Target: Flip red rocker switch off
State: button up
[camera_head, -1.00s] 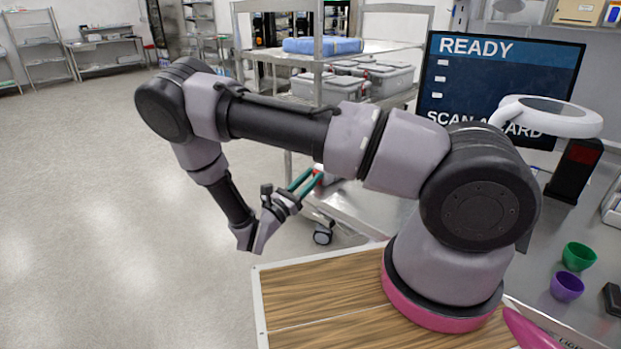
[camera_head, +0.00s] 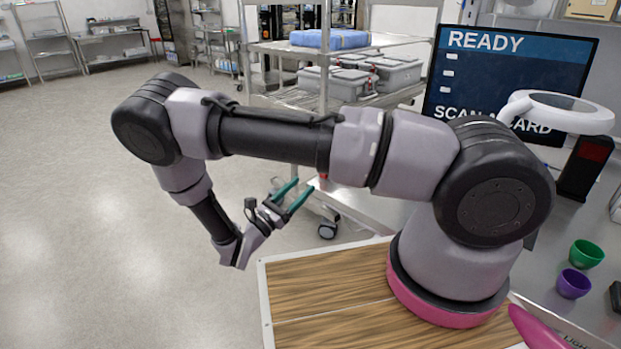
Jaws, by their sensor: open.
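My gripper (camera_head: 303,186) has two teal fingers, spread apart with nothing between them. A small red piece (camera_head: 323,183) shows at that corner, just right of the fingertips and partly hidden by my arm. I cannot tell whether it is the red rocker switch or whether the fingers touch it. No rocker face or on/off position can be made out.
A screen (camera_head: 505,85) reading "READY" and a black box with a red panel (camera_head: 593,150) stand on the right. Green (camera_head: 586,253) and purple (camera_head: 573,284) cups lie nearer.

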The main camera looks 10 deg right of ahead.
jog(key=shift+v, duration=1.75)
